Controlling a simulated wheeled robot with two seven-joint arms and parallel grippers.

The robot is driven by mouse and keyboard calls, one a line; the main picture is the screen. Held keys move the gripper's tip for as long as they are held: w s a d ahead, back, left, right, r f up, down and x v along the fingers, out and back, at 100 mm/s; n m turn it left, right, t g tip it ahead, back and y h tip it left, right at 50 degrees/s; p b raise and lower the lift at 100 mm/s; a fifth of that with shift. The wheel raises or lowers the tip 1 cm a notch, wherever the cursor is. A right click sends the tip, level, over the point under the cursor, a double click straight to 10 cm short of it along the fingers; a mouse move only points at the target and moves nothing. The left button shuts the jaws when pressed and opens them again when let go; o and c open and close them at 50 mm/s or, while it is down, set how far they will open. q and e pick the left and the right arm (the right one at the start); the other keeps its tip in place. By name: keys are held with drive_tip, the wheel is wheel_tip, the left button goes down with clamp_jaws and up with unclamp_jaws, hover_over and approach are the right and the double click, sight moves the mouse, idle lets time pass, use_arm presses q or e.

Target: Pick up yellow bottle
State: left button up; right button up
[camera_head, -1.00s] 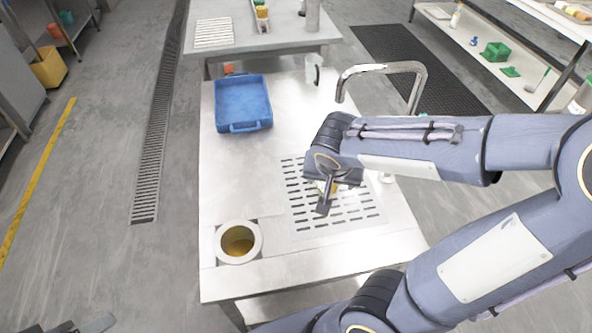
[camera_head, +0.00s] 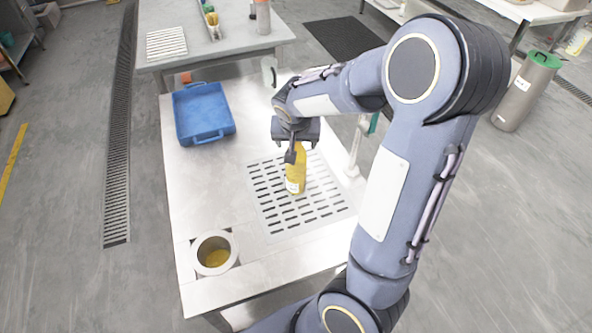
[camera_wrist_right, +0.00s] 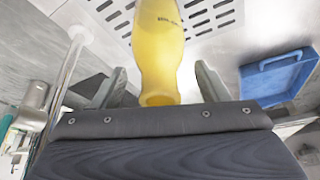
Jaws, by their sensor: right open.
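The yellow bottle (camera_head: 296,178) stands upright on the slotted drain panel of the metal table, with a white label low on its side. My right gripper (camera_head: 300,152) is above and around the bottle's top, its arm coming in from the right. In the right wrist view the yellow bottle (camera_wrist_right: 158,40) lies between the two spread fingers of the right gripper (camera_wrist_right: 160,82), its top end close to the palm. Gaps show between the bottle and both fingers. The fingers partly hide the bottle's top in the head view. My left gripper is not in view.
A blue tray (camera_head: 203,112) sits on the table (camera_head: 205,190) behind and left of the bottle. A round container (camera_head: 215,252) with yellowish contents is at the front left. A curved faucet pipe (camera_head: 357,145) stands right of the bottle. A steel canister (camera_head: 522,95) with a green lid stands farther right.

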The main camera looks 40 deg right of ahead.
drive_tip(key=shift+f, duration=0.35)
clamp_jaws()
